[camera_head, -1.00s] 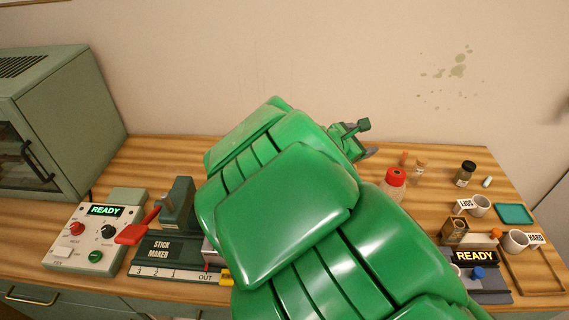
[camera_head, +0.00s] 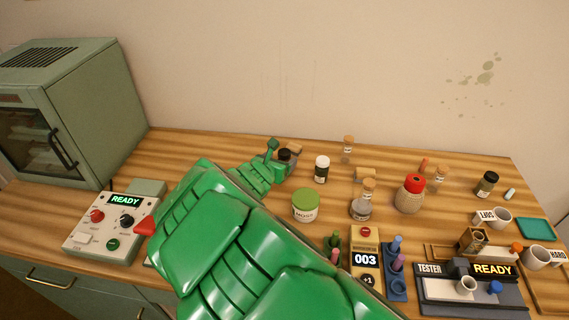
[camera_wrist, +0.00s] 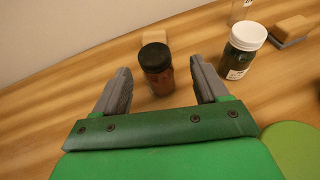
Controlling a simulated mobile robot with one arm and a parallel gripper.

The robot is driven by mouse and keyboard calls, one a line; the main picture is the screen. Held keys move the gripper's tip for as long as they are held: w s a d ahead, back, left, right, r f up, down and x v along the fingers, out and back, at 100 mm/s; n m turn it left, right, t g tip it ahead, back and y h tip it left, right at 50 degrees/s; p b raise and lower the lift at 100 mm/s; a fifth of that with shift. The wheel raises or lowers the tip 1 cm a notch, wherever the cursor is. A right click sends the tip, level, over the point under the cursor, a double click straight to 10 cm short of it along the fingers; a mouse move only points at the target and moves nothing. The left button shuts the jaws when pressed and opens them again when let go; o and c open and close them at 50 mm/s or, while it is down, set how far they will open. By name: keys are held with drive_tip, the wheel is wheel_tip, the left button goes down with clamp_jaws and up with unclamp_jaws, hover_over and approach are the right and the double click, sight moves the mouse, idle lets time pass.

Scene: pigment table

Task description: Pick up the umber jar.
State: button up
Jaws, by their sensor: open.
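A small jar with a black lid and red-brown contents, which looks like the umber jar (camera_wrist: 157,70), stands upright between the fingers of my gripper (camera_wrist: 161,66) in the wrist view. No label is readable on it. The fingers are open, one on each side, with a visible gap to the jar on both sides. In the head view the jar's black lid (camera_head: 284,154) shows just beyond my gripper (camera_head: 274,163), which hides most of its body.
A white-lidded dark jar (camera_wrist: 243,50) stands close to the right finger. A green-lidded MOSS jar (camera_head: 305,206) is nearer and to the right. A tan block (camera_head: 294,147) lies behind the black-lidded jar. Several bottles and the tester (camera_head: 470,290) are farther right. Table to the left is clear.

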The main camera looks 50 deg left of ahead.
sight(281, 157)
drive_tip(key=x, duration=0.3)
drive_tip(key=shift+a, duration=0.4)
drive_tip(key=shift+x, duration=0.85)
drive_tip(key=shift+d, duration=0.1)
drive_tip(key=c, duration=1.2)
